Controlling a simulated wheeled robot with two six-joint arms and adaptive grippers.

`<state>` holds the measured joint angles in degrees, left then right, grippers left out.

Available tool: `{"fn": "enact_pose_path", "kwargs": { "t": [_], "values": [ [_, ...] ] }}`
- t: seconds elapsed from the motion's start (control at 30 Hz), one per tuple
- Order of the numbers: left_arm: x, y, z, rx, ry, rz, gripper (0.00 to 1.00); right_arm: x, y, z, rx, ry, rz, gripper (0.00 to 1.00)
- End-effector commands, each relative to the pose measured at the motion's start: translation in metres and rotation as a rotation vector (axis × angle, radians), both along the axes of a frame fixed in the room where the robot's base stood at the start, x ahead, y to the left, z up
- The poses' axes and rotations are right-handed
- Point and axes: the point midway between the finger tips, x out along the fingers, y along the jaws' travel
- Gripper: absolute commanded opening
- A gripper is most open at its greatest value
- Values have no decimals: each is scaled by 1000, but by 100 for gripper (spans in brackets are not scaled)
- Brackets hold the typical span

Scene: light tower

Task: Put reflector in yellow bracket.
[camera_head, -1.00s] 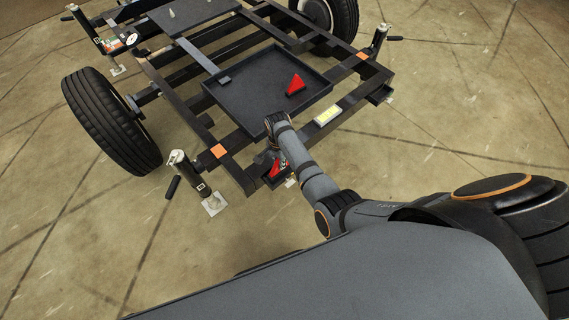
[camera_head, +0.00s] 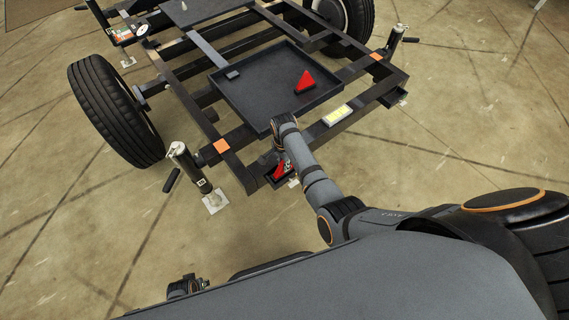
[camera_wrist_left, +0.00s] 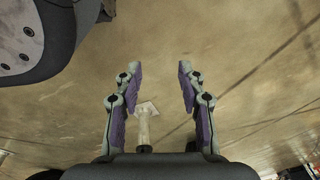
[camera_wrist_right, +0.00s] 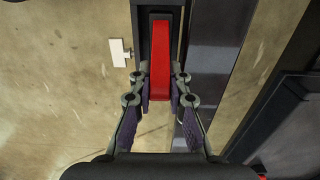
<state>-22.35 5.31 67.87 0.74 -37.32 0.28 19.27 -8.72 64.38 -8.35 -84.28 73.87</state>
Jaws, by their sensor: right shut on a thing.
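My right gripper (camera_wrist_right: 162,82) is shut on a red reflector (camera_wrist_right: 160,50). In the right wrist view the reflector's narrow red side lies along a dark bracket (camera_wrist_right: 145,20) at the frame's corner. I cannot tell whether it is seated or only close over it. In the head view this reflector (camera_head: 280,172) shows at the front left corner of the trailer frame, partly hidden by my right arm. A second red triangular reflector (camera_head: 306,82) lies in the black tray. My left gripper (camera_wrist_left: 157,75) is open and empty above the floor. No clearly yellow bracket shows.
The black tray (camera_head: 245,105) sits on the dark trailer frame. A jack (camera_head: 190,166) stands left of the corner, near a wheel (camera_head: 115,110). The floor in front is clear.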

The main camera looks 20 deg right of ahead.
Motion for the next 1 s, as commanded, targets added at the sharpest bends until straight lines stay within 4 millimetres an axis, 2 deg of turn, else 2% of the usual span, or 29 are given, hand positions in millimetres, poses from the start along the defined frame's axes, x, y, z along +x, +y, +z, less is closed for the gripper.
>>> {"fn": "enact_pose_path", "kwargs": {
  "t": [0.07,0.1,0.27,0.53,0.63,1.0],
  "values": [
    [1,0,0,0,0,0,40,0,0,-3,0,0,0,0],
    [2,-1,1,-1,0,0,40,0,0,-3,0,0,0,18],
    [1,0,1,-1,1,0,40,0,0,-3,0,0,0,39],
    [2,0,1,0,1,0,40,0,0,-2,0,0,0,39],
    [2,0,5,0,-7,-2,40,0,0,6,0,-1,0,39],
    [-48,3,-8,1,21,2,40,1,1,91,1,-3,0,39]
  ]
}}
